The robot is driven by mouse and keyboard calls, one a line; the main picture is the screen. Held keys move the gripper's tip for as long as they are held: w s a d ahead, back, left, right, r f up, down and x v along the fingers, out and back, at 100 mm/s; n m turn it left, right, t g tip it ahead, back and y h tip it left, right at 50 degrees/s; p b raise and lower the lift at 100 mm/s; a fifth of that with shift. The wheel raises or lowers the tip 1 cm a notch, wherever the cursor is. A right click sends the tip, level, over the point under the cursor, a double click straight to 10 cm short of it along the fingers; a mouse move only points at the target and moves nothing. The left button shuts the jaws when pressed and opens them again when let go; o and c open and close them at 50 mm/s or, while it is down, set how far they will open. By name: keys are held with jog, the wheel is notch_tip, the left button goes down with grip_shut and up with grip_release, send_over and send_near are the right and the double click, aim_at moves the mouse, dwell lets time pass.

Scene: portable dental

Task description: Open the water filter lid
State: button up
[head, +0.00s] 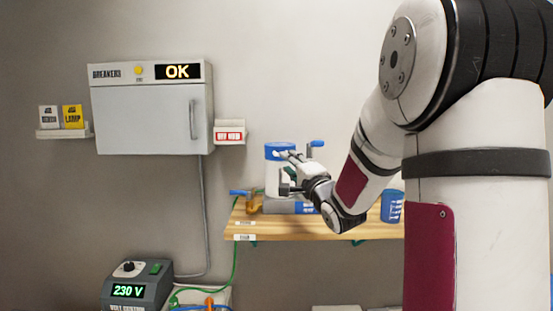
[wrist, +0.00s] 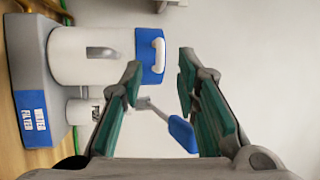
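The water filter (wrist: 75,58) lies sideways in the rotated wrist view, as a white cylinder with a grey handle on its side. Its blue lid (wrist: 148,56) is closed on the end and bears a small white handle (wrist: 158,56). In the head view the filter stands upright on a shelf, with the lid (head: 279,149) on top. My gripper (wrist: 161,64) is open and empty, its fingers spread close to the lid; I cannot tell whether they touch it. A blue-tipped lever (wrist: 182,133) shows between the fingers. In the head view my gripper (head: 287,171) partly covers the filter.
The filter's grey base (wrist: 33,85) rests on the wooden shelf (head: 300,228). A blue cup (head: 393,207) stands on the right, partly behind my arm. A breaker cabinet (head: 150,115) hangs at the left, and a voltage unit (head: 137,287) stands below. The wall above the filter is clear.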

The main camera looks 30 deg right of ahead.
jog(key=b+x, duration=0.1)
jog(key=x, duration=0.6)
jog(key=shift+w+d, duration=0.1)
jog(key=shift+d, duration=0.05)
jog(key=shift+c, duration=0.3)
grip_shut()
